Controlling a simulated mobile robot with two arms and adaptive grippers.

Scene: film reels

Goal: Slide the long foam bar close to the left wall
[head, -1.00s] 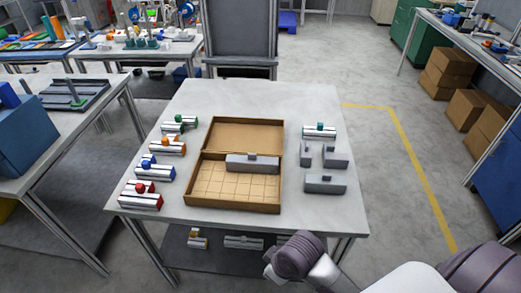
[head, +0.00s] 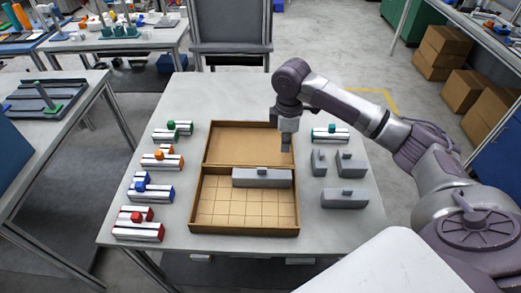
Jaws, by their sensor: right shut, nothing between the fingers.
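The long grey foam bar (head: 262,178) lies inside the open cardboard box (head: 245,231), along the back of its gridded compartment and toward the right side. It has a small dark knob on top. Bare grid shows between its left end and the box's left wall (head: 195,200). My right gripper (head: 286,148) points down above the box's open lid, just behind the right end of the bar. It is shut and empty and looks apart from the bar. My left gripper is not in view.
Several silver film reels with coloured knobs, such as the red one (head: 138,231), line the table's left side. Grey foam pieces (head: 345,198) and a teal-knobbed reel (head: 330,134) sit right of the box. The front of the box's compartment is clear.

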